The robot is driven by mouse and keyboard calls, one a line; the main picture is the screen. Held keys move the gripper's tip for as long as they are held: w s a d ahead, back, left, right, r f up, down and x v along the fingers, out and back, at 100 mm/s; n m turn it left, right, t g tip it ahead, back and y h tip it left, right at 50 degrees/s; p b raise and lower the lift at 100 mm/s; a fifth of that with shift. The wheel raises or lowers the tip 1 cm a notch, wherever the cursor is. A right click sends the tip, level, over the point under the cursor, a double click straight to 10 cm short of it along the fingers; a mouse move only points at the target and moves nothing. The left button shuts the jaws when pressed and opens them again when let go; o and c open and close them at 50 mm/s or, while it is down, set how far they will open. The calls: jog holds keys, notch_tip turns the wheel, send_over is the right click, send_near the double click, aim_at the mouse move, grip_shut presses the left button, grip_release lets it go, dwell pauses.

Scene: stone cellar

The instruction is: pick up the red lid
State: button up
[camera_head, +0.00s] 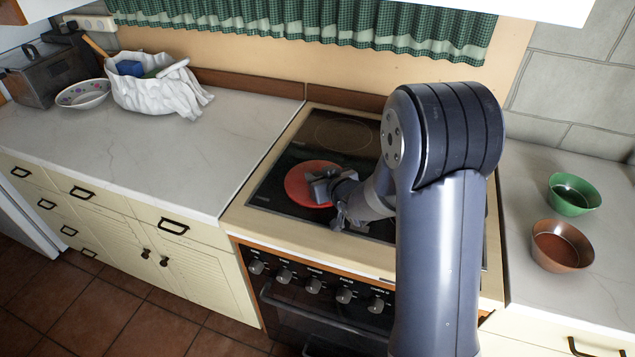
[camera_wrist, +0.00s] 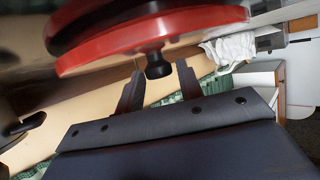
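The red lid (camera_head: 297,188) lies on the dark glass stove top (camera_head: 268,200), left of my arm. In the wrist view the lid (camera_wrist: 100,57) is at the top, with its black knob (camera_wrist: 158,67) pointing down in the picture. My gripper (camera_wrist: 160,70) is open, with one finger on each side of the knob and gaps showing between. In the head view my gripper (camera_head: 328,190) is over the lid's right part and hides some of it. A second red edge behind the lid in the wrist view may be its reflection; I cannot tell.
A green bowl (camera_head: 574,194) and a brown bowl (camera_head: 561,246) stand on the right counter. A patterned bowl (camera_head: 84,94) and a white cloth bag (camera_head: 160,95) with items are at the back left. The left counter's front is clear.

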grip_shut()
jog(key=shift+r, duration=0.1)
